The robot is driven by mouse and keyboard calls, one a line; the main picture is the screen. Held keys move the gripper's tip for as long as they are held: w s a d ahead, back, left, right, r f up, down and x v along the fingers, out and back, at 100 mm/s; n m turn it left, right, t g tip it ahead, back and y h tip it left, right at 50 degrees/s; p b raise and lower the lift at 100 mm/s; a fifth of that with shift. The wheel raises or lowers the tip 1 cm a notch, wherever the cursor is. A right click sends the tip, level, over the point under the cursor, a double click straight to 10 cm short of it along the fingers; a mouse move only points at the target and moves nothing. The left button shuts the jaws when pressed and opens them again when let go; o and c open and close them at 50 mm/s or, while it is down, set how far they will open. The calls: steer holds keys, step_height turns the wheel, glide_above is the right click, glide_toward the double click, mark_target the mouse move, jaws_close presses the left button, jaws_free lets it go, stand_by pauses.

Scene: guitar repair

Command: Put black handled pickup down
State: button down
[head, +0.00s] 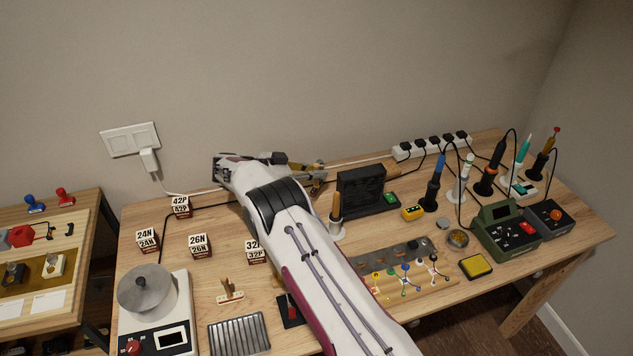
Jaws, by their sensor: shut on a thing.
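My gripper (313,173) is partly visible at the back of the workbench, beyond my wrist, near the wall. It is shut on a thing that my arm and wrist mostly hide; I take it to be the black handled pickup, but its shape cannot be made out. I cannot tell whether it touches the bench. A pale pickup with a wooden handle (229,293) stands on the front left of the bench. A dark piece with a red part (290,309) lies close to my arm's left side.
Number blocks (200,246) stand on the left of the workbench (190,281). A scale with a metal bowl (147,289) and a ribbed metal tray (239,334) are in front. A black fume box (361,191), soldering irons (490,170) and a green station (505,233) crowd the right.

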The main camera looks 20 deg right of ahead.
mark_target(316, 187)
stand_by(0.3)
steer(key=shift+f, duration=1.85)
steer(key=shift+f, duration=0.15)
steer(key=c, duration=2.1)
jaws_free()
steer(key=shift+a+r, duration=0.1)
steer(key=shift+r, duration=0.1)
steer(key=v, duration=1.1)
steer(key=shift+a, duration=0.35)
steer(key=shift+s+r, duration=0.1)
steer(key=shift+r, duration=0.05)
